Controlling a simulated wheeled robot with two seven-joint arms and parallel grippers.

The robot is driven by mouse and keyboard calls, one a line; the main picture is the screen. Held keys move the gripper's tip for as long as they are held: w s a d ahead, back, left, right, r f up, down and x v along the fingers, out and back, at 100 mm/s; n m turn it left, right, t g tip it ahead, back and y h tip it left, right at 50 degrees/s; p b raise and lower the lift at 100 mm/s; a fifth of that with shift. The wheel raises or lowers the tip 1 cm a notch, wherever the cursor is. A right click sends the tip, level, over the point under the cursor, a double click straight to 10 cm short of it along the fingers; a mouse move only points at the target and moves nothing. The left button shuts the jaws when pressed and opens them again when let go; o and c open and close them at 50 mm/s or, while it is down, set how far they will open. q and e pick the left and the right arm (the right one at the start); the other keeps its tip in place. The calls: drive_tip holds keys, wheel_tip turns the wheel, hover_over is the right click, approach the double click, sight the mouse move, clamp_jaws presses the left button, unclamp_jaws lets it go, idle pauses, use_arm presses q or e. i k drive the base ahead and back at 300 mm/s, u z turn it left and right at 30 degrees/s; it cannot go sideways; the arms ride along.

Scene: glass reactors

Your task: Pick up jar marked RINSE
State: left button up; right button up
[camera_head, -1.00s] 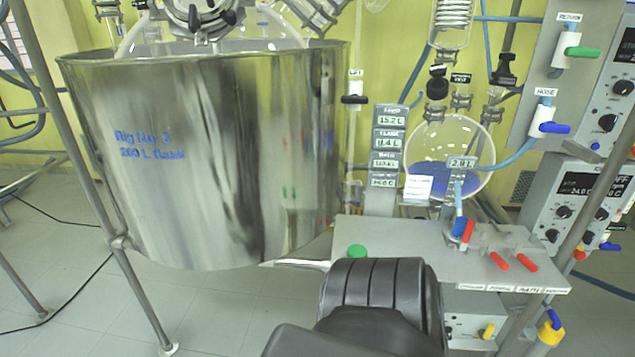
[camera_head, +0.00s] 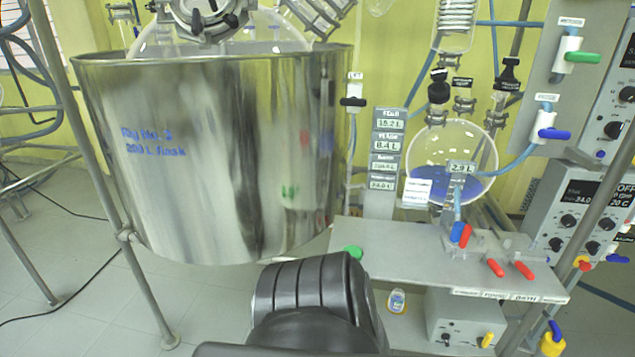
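No jar with a readable RINSE mark shows. A small clear bottle or jar (camera_head: 397,301) with a blue and white label shows below the grey shelf, just right of my dark arm link. Its label is too small to read. The dark ribbed arm link at the bottom middle is mine. I cannot tell which arm it belongs to. Neither gripper shows in the head view, so their fingers and anything in them are hidden.
A large steel vessel (camera_head: 215,165) stands on a frame at the left. The grey shelf (camera_head: 385,250) carries a green knob (camera_head: 352,253) and red-handled valves (camera_head: 495,267). A round glass flask (camera_head: 470,150) with blue liquid hangs behind. A control box (camera_head: 455,318) sits below the shelf.

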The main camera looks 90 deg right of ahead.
sight(396, 304)
drive_tip(key=u, duration=0.05)
drive_tip(key=k, duration=2.6)
drive_tip(key=z, duration=2.7)
drive_tip(key=i, duration=0.35)
drive_tip(key=u, duration=0.05)
